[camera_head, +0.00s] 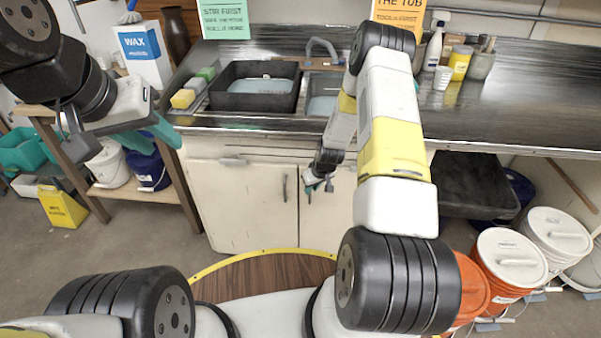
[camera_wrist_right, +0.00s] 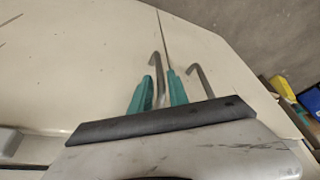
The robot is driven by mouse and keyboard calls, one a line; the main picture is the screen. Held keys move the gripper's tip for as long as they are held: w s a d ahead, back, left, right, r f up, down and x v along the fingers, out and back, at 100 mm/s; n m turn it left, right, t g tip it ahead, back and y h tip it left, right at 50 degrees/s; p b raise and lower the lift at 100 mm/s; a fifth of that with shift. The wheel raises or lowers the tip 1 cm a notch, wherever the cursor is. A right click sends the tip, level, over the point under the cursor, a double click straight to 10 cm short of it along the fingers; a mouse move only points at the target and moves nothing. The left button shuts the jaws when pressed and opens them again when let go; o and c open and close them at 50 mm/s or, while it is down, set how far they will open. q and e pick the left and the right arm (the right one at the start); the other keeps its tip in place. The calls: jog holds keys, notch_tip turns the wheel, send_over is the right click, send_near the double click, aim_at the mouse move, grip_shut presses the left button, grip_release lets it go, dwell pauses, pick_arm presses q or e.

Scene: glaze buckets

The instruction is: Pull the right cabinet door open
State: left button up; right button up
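The cream cabinet under the sink has a left door (camera_head: 240,205) and a right door (camera_head: 338,215), both appearing closed. My right gripper (camera_head: 318,186) is low at the cabinet front, by the seam between the doors. In the right wrist view its teal fingers (camera_wrist_right: 160,88) are apart, with the right door's bar handle (camera_wrist_right: 157,68) between them; firm contact does not show. The left door's handle (camera_head: 285,188) is outside the fingers and also shows in the wrist view (camera_wrist_right: 202,80). My left gripper (camera_head: 162,142) is open and empty at the left, before the wooden shelf.
The counter (camera_head: 500,110) with a sink (camera_head: 322,105) and dark basin (camera_head: 254,98) is above the doors. Orange buckets (camera_head: 510,262) and white-lidded buckets (camera_head: 556,232) stand on the floor at right. Floor before the left door is clear.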

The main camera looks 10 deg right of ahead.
aim_at(310, 201)
jog(key=shift+x, duration=1.85)
grip_shut()
